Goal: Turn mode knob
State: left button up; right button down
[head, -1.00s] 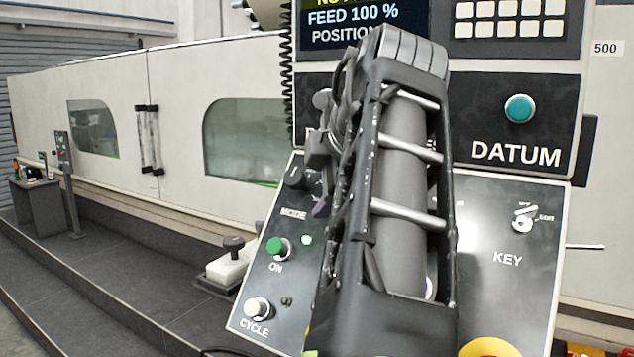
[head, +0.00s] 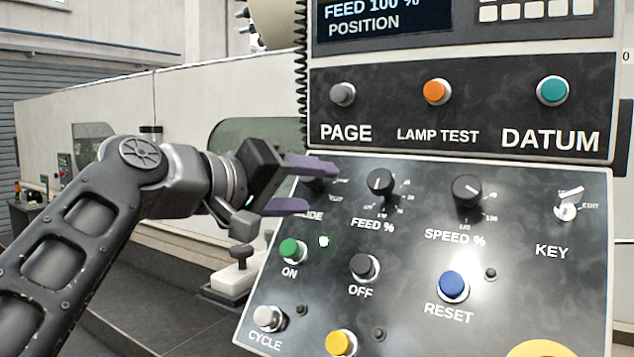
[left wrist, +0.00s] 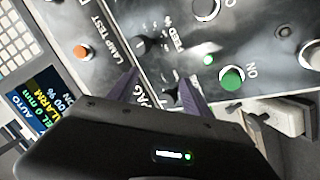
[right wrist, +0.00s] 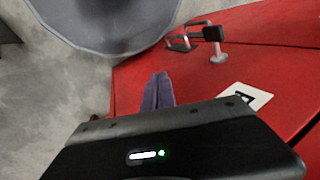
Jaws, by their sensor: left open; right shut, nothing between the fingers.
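The mode knob (head: 318,181) is a dark knob at the upper left of the sloped black panel (head: 400,235) in the head view. The purple fingers of my left gripper (head: 317,187) partly hide it and its label. The left gripper is open, with its fingers pointing at the panel around the knob's place. In the left wrist view the dark mode knob (left wrist: 173,97) shows between the two spread fingers (left wrist: 160,80). Whether they touch it I cannot tell. My right gripper (right wrist: 158,92) is shut and empty, away from the panel.
The feed knob (head: 380,183) and green ON button (head: 291,250) are close to the left gripper. The PAGE button (head: 342,95) is above. In the right wrist view, a red surface (right wrist: 220,75) with a metal handle (right wrist: 205,40) lies near the right gripper.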

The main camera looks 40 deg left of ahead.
aim_at(310, 186)
pick_arm(q)
jog(key=w+a+m+t+y, duration=0.1)
jog(key=a+m+t+y, duration=0.1)
jog(key=a+m, duration=0.4)
jog(key=m, duration=0.3)
jog(key=shift+w+a+r+m, duration=0.25)
jog(key=shift+w+a+m, duration=0.1)
jog(key=shift+m, duration=0.05)
jog(key=w+p, duration=0.3)
jog(key=w, duration=0.4)
jog(key=shift+w, duration=0.45)
jog(key=shift+c, duration=0.4)
grip_shut()
